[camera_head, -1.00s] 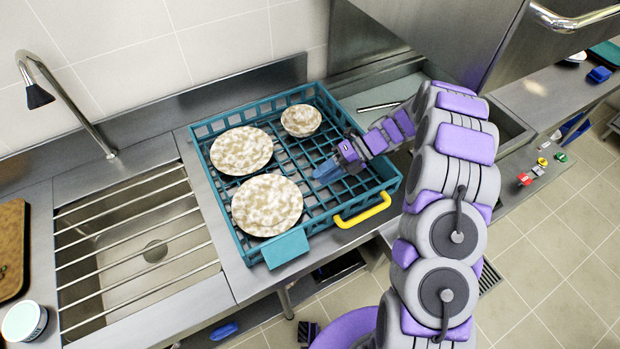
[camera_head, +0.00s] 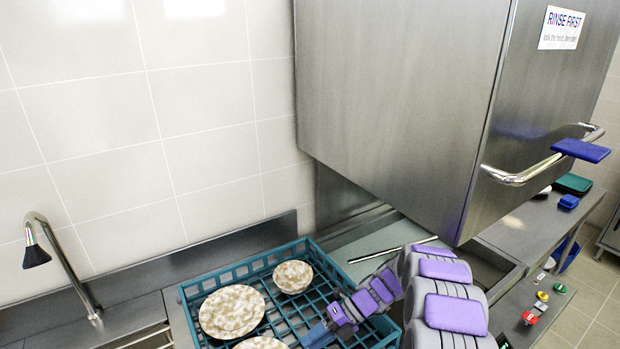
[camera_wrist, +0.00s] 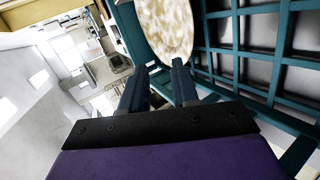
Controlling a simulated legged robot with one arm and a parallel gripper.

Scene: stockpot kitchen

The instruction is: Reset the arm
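My arm comes in from the lower right of the head view, and my gripper (camera_head: 318,338) is low over the teal dish rack (camera_head: 385,329), near its front right part. In the wrist view my gripper (camera_wrist: 157,80) shows two dark blue fingers held apart with nothing between them. A speckled plate (camera_wrist: 166,28) lies just beyond the fingertips there, and the rack's grid (camera_wrist: 255,52) fills the right side. In the head view the rack holds speckled plates: a large one (camera_head: 231,311), a small one (camera_head: 292,277), and one cut off at the bottom edge.
A large steel hood (camera_head: 400,110) with a bar handle (camera_head: 515,177) hangs above the counter right of the rack. A faucet (camera_head: 62,262) stands at the left. Coloured buttons (camera_head: 535,308) sit on the lower right ledge. Open wall is behind.

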